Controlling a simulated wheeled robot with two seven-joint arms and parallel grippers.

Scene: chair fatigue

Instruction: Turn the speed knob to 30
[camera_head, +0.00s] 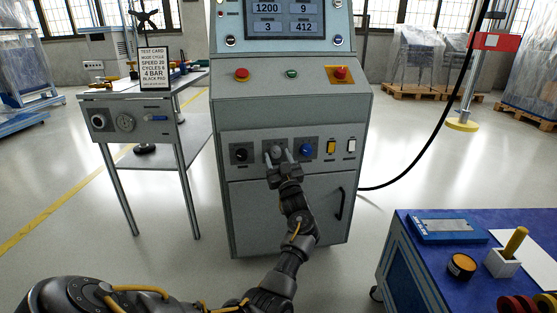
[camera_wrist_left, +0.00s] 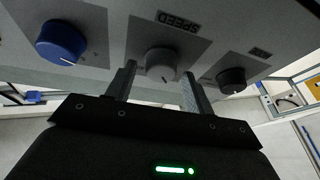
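In the left wrist view the knob (camera_wrist_left: 162,63) sits below an upside-down SPEED label (camera_wrist_left: 178,20). My left gripper (camera_head: 279,157) is at the knob. Its two fingers (camera_wrist_left: 158,80) stand apart, one on each side of the knob, with a visible gap to it on both sides. I cannot tell how far the fingertips reach along the knob. The knob's pointer and scale cannot be read. My right gripper is not in view.
A black knob (camera_head: 240,154) and a blue knob (camera_head: 306,150) flank the speed knob. Yellow (camera_head: 331,147) and white (camera_head: 351,146) switches are further right. The console screen (camera_head: 285,18) shows numbers. A sign (camera_head: 154,69) stands left; a blue-topped cart (camera_head: 410,262) stands front right.

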